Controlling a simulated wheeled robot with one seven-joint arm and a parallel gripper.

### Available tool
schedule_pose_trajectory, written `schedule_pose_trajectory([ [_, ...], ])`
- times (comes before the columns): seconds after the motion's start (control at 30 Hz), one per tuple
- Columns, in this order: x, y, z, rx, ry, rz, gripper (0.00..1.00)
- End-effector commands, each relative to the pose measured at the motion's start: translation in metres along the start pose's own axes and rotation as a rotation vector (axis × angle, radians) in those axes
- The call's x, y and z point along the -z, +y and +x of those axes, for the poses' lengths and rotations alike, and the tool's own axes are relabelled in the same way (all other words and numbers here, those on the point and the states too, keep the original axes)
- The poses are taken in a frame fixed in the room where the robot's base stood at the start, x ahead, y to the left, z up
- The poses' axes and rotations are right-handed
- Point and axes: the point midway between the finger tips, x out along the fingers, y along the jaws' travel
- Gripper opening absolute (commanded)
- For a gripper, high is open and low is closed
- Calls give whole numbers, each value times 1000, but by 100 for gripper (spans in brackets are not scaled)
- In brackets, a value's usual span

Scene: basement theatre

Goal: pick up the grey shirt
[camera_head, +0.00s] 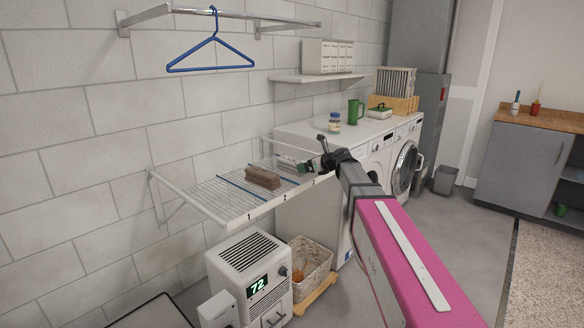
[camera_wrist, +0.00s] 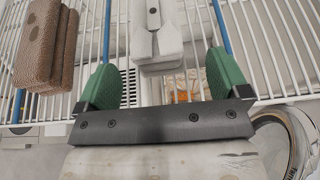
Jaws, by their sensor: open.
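The grey shirt (camera_head: 288,163) is a small folded light-grey bundle on the white wire shelf (camera_head: 225,198), fixed to the block wall. In the wrist view the grey shirt (camera_wrist: 157,32) lies ahead of the fingers, in line with the gap between them. My gripper (camera_head: 316,163) is over the right end of the shelf, close to the shirt. Its green fingertips (camera_wrist: 168,85) are apart with nothing gripped between them. From the head view the shirt is partly hidden by my gripper.
A folded brown cloth (camera_head: 262,178) lies just left of the shirt; it also shows in the wrist view (camera_wrist: 45,45). Blue rods cross the shelf. A washer (camera_head: 365,165) stands to the right. A dehumidifier (camera_head: 248,270) and a basket (camera_head: 310,262) stand below. A blue hanger (camera_head: 212,55) hangs above.

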Motion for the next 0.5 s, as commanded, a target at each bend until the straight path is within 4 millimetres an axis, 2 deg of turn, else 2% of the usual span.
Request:
schedule_pose_trajectory([
  [0.17,1,0,14,-1,1,0,94],
  [0.4,3,1,47,-1,1,0,94],
  [0.5,3,2,52,0,0,-1,94],
])
